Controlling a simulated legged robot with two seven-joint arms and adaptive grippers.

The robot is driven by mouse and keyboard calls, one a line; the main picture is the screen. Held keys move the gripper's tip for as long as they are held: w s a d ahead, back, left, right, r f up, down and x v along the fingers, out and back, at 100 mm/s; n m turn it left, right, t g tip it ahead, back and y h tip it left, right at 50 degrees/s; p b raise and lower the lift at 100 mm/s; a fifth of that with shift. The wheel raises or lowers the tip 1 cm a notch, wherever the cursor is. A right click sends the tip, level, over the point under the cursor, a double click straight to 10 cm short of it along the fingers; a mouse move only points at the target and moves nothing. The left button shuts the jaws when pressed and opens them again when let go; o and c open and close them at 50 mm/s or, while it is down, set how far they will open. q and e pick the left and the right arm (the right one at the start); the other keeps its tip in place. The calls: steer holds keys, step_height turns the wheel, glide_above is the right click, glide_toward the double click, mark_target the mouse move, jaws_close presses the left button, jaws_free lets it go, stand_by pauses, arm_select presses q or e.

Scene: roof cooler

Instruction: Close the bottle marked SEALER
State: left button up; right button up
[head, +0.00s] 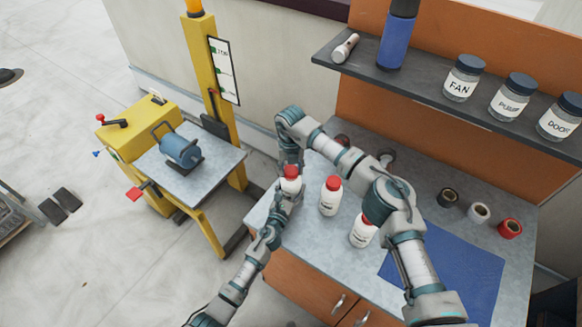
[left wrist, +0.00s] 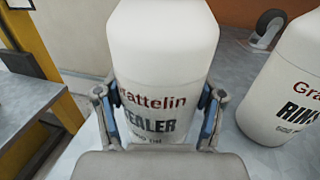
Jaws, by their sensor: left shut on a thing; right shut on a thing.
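The SEALER bottle (head: 289,187) is white and stands upright at the left edge of the grey worktop; its label shows in the left wrist view (left wrist: 160,85). My left gripper (left wrist: 158,118) is shut around its body from both sides. A red cap (head: 291,171) is at the top of this bottle, and my right gripper (head: 291,165) comes down from above and is shut on it. The cap appears to sit on the neck; whether it is screwed tight cannot be told. The bottle's top is outside the left wrist view.
A white bottle whose label begins RINS (left wrist: 285,90) stands to the right, also in the head view (head: 330,197). Another red-capped bottle (head: 362,234) is partly behind my right arm. Tape rolls (head: 478,212) and a blue mat (head: 450,270) lie on the worktop (head: 400,150). A jar shelf (head: 420,88) is above.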

steer(key=shift+a+m, duration=0.2)
steer(key=shift+m, duration=0.6)
steer(key=m, duration=0.4)
steer(key=shift+w+a+m, duration=0.1)
steer(key=shift+a+m, duration=0.05)
steer(key=shift+m, duration=0.15)
steer(key=m, duration=0.5)
steer(key=shift+w, duration=0.1)
steer(key=m, duration=0.5)
steer(key=shift+d+f+m, duration=0.1)
steer(key=shift+d+m, duration=0.15)
steer(key=shift+m, duration=0.15)
steer(key=shift+o, duration=0.3)
steer(key=m, duration=0.2)
steer(key=shift+w+m, duration=0.1)
steer(key=shift+m, duration=0.2)
steer(key=shift+o, duration=0.2)
steer(key=m, duration=0.6)
steer(key=shift+d, duration=0.15)
steer(key=o, duration=0.7)
